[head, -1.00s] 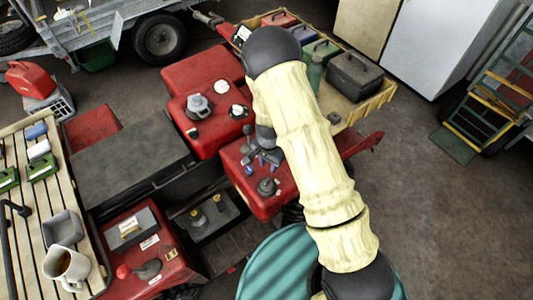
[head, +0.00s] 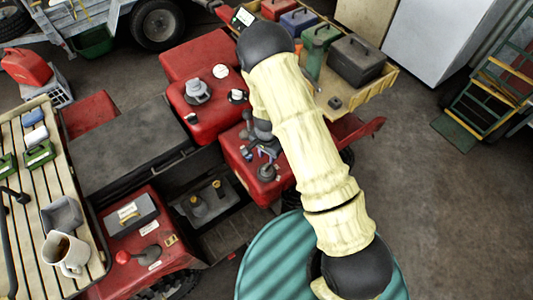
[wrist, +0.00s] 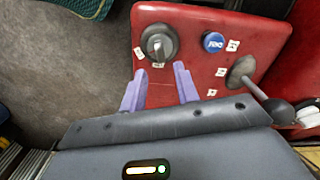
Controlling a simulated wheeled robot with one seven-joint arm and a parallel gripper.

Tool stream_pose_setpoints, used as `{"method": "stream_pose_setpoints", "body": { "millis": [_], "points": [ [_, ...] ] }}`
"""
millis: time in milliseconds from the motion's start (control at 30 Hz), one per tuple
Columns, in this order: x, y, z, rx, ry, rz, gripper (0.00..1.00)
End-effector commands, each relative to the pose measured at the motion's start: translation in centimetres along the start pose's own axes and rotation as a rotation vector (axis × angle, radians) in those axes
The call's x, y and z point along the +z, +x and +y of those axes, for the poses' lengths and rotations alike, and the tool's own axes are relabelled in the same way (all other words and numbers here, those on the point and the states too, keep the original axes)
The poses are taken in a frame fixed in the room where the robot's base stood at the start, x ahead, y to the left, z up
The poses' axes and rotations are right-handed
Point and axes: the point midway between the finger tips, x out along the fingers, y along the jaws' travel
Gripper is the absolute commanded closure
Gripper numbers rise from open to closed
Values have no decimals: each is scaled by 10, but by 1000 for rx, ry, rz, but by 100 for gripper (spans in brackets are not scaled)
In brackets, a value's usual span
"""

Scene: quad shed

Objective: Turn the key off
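In the wrist view the key (wrist: 159,43) looks like a round grey switch with a raised dark grip across it. It sits on a red panel (wrist: 185,20). My gripper (wrist: 158,68) has two lilac fingers, spread apart with nothing between them. Their tips are just below the key in the picture, with the key roughly in line with the gap. I cannot tell how far above the panel the tips are.
A blue button (wrist: 213,42) and a lever (wrist: 243,70) with a dark ball sit right of the key. The head view shows a teal drum (head: 270,265) at the bottom, a slatted bench (head: 85,180) with a mug (head: 72,262) at left, and a tray of boxes (head: 378,88). Bare floor lies at right.

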Motion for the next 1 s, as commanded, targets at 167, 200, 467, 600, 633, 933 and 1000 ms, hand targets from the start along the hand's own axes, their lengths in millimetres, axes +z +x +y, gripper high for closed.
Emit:
{"method": "stream_pose_setpoints", "body": {
  "millis": [167, 200, 467, 600, 633, 933, 1000],
  "points": [
    [0, 22, 0, 0, 1, 0, 69],
    [0, 25, 0, 0, 2, 0, 69],
    [0, 51, 0, 0, 2, 0, 69],
    [-1, 64, 0, 0, 1, 1, 69],
    [-1, 66, 0, -1, 1, 1, 69],
    [0, 75, 0, -1, 1, 1, 69],
    [0, 74, 0, -1, 1, 1, 69]
  ]
}}
